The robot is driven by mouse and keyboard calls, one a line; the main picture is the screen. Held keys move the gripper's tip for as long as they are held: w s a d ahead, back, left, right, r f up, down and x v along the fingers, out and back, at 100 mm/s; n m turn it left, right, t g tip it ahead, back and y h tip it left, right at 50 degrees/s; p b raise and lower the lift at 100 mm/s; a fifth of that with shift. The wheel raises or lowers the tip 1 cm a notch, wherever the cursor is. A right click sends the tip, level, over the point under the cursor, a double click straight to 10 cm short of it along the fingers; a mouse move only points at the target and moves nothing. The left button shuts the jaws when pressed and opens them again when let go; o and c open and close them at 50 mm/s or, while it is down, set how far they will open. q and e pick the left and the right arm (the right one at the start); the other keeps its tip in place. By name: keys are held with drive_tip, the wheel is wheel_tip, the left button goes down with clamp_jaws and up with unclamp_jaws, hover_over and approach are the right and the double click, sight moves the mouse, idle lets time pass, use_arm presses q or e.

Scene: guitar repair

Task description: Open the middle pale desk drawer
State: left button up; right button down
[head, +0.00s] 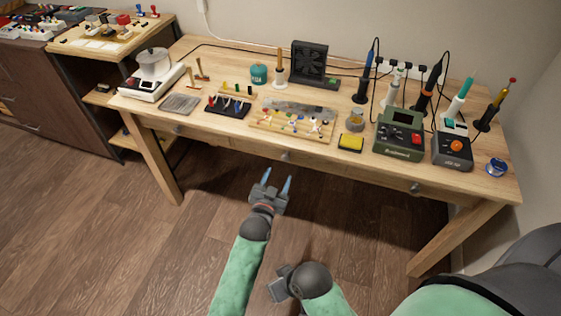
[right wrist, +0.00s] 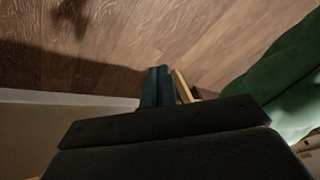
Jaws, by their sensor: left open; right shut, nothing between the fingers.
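The pale wooden desk has three drawers in its front. The middle drawer (head: 268,150) is closed, flush with the desk front, with a small round knob (head: 285,156) at its centre. My left gripper (head: 276,181) is open and empty. Its two bluish fingers point at the desk front, a little below and left of the knob in the picture, apart from it. My right gripper (head: 280,284) is held lower and back from the desk; its fingers are hard to see there. In the right wrist view its fingers (right wrist: 158,86) are together, with nothing between them.
The left drawer knob (head: 178,129) and right drawer knob (head: 415,188) flank the middle one. The desk top carries soldering stations (head: 400,135), a parts tray (head: 293,122) and several tools. The wooden floor (head: 120,240) before the desk is clear.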

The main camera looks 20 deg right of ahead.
sight(285, 159)
use_arm(q)
drive_tip(key=shift+p+x, duration=0.5)
drive_tip(key=shift+x, duration=3.4)
use_arm(e)
drive_tip(key=shift+s+d+r, duration=0.25)
drive_tip(key=shift+d+r, duration=0.45)
drive_tip(key=shift+d, duration=0.05)
use_arm(q)
drive_tip(key=shift+r, duration=0.1)
clamp_jaws()
